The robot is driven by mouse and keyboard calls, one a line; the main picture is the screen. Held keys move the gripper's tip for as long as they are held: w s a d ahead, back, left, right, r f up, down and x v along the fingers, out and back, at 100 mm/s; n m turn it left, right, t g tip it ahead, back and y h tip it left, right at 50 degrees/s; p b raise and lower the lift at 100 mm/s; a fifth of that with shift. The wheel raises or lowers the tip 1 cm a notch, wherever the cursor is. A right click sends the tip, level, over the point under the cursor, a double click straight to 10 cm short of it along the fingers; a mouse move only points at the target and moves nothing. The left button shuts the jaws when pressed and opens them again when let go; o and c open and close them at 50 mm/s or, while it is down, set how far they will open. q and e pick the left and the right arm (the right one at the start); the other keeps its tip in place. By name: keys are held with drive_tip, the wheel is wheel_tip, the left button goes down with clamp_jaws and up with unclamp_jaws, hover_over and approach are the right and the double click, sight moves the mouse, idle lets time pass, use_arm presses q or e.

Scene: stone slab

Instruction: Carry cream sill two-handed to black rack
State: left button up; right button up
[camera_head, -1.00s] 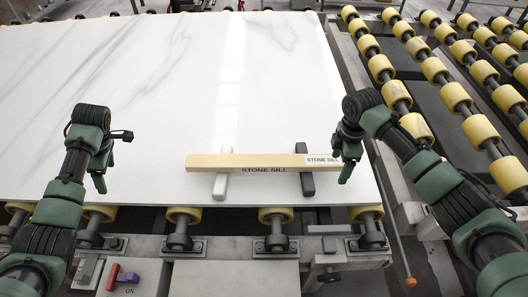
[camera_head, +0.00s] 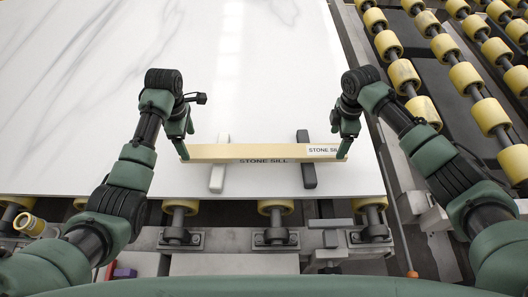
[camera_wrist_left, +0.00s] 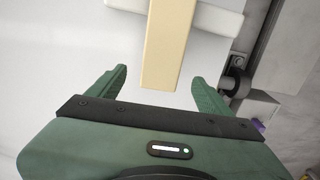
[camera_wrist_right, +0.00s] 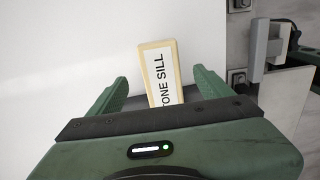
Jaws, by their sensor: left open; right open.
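The cream sill (camera_head: 235,153), a long bar lettered "STONE SILL", lies across a white support block (camera_head: 217,178) and a black support block (camera_head: 309,176) on the white stone slab. My left gripper (camera_head: 182,155) is open at the sill's left end; in the left wrist view the sill's end (camera_wrist_left: 162,65) sits between the open fingers (camera_wrist_left: 158,85). My right gripper (camera_head: 344,157) is open at the right end; in the right wrist view the labelled end (camera_wrist_right: 160,65) sits between its fingers (camera_wrist_right: 158,92). Gaps show on both sides. No black rack is clearly identifiable.
The white slab (camera_head: 110,80) spreads wide and clear behind the sill. Yellow rollers (camera_head: 465,76) run along the right side. More rollers (camera_head: 277,207) and metal brackets line the slab's front edge.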

sight(191, 151)
use_arm(q)
wheel_tip(191, 151, down, 5)
drive_tip(key=shift+s+a+r, duration=0.1)
drive_tip(key=shift+s+r, duration=0.05)
use_arm(e)
wheel_tip(191, 151, down, 5)
drive_tip(key=shift+s+r, duration=0.1)
drive_tip(key=shift+r, duration=0.1)
use_arm(q)
drive_tip(key=shift+f, duration=0.4)
use_arm(e)
drive_tip(key=shift+f, duration=0.4)
use_arm(q)
drive_tip(key=shift+c, duration=0.3)
use_arm(e)
drive_tip(key=shift+c, duration=0.3)
